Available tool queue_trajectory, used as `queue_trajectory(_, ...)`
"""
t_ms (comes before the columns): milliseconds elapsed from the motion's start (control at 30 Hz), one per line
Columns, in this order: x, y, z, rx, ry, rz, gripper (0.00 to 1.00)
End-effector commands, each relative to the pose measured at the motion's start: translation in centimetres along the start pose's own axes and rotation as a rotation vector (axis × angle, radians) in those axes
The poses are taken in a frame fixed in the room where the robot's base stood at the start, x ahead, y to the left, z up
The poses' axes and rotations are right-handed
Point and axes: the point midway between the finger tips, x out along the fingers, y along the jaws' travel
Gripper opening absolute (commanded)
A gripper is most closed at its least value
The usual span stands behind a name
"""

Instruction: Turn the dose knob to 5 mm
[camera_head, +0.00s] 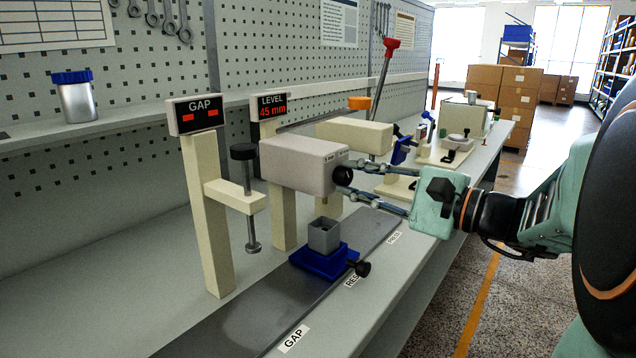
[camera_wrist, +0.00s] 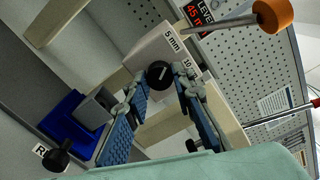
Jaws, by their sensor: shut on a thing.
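The dose knob (camera_head: 343,175) is a small black round knob on the end face of a pale box (camera_head: 298,160) on a post. My gripper (camera_head: 346,179) reaches it from the right, with its fingers around the knob. In the wrist view the knob (camera_wrist: 160,75) sits between the two blue-padded fingertips, and my gripper (camera_wrist: 161,80) is shut on it. A short white pointer line on the knob slants toward the upper right. The labels "5 mm" (camera_wrist: 172,41) and "10" (camera_wrist: 188,66) are on the box face; the rest of the 10 label is covered by a finger.
A LEVEL display (camera_head: 272,107) reads 45 mm. A GAP display (camera_head: 196,115) shows red dashes. Below the box, a grey cup stands on a blue slide (camera_head: 325,262) with a black knob. An orange-capped lever (camera_wrist: 272,15) and a red-handled lever (camera_head: 391,45) stand behind.

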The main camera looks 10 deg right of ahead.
Motion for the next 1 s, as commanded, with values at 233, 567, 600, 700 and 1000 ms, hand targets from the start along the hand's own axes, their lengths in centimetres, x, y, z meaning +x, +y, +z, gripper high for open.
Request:
queue_trajectory(233,0.0,0.0,0.0,-0.002,0.0,0.001,0.0)
queue_trajectory(567,0.0,0.0,0.0,-0.001,0.0,0.001,0.4)
queue_trajectory(600,0.0,0.0,0.0,-0.001,0.0,0.001,0.4)
queue_trajectory(700,0.0,0.0,0.0,0.0,0.001,0.001,0.4)
queue_trajectory(1000,-3.6,0.0,-0.1,0.0,0.005,0.0,0.4)
